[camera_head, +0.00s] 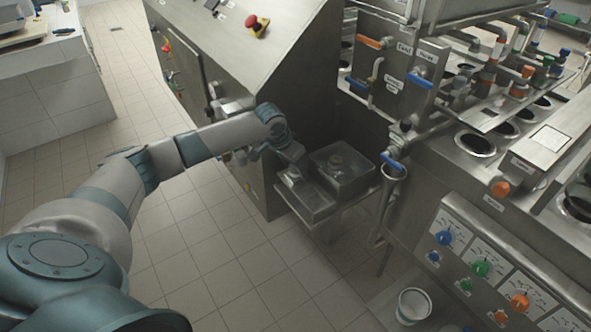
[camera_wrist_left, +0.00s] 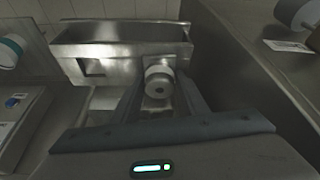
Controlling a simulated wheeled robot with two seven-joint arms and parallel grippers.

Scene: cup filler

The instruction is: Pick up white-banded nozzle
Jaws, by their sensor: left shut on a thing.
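My left gripper (camera_head: 291,173) reaches from the left to the small metal trays beside the machine. In the left wrist view its fingers (camera_wrist_left: 160,93) are shut on the white-banded nozzle (camera_wrist_left: 158,84), a short grey cylinder with a pale band and a dark hole in its end. In the head view the nozzle is too small and covered to make out. It sits close against the wall of a metal tray (camera_wrist_left: 110,52) in the wrist view; I cannot tell whether it touches it. My right gripper is not in view.
The open metal tray (camera_head: 318,207) and a second metal box (camera_head: 343,187) with a round fitting (camera_head: 337,161) sit on a shelf between steel machine panels. A white cup (camera_head: 413,305) is lower right. Tiled floor is free on the left.

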